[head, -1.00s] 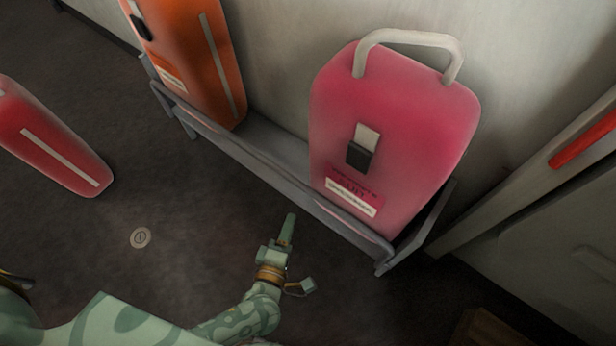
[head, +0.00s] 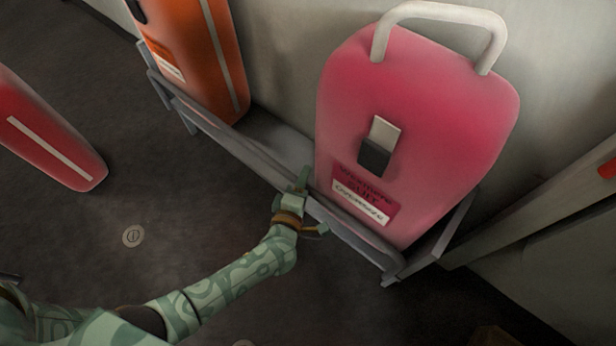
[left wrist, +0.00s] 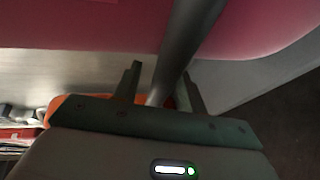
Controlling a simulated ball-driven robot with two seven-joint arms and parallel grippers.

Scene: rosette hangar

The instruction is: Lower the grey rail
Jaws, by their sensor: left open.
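The grey rail (head: 235,142) runs along the front of a grey rack, slanting from upper left to lower right in the head view. My left gripper (head: 309,205) is open at the rail, in front of the pink case. In the left wrist view the rail (left wrist: 186,45) passes between the two spread fingers of my left gripper (left wrist: 162,75). Whether a finger touches the rail I cannot tell. My right gripper is not in view.
A pink case (head: 415,120) with a pale handle and an orange case (head: 195,55) stand in the rack against the wall. A red case (head: 50,140) stands at the left. The dark floor (head: 200,215) before the rack is largely clear.

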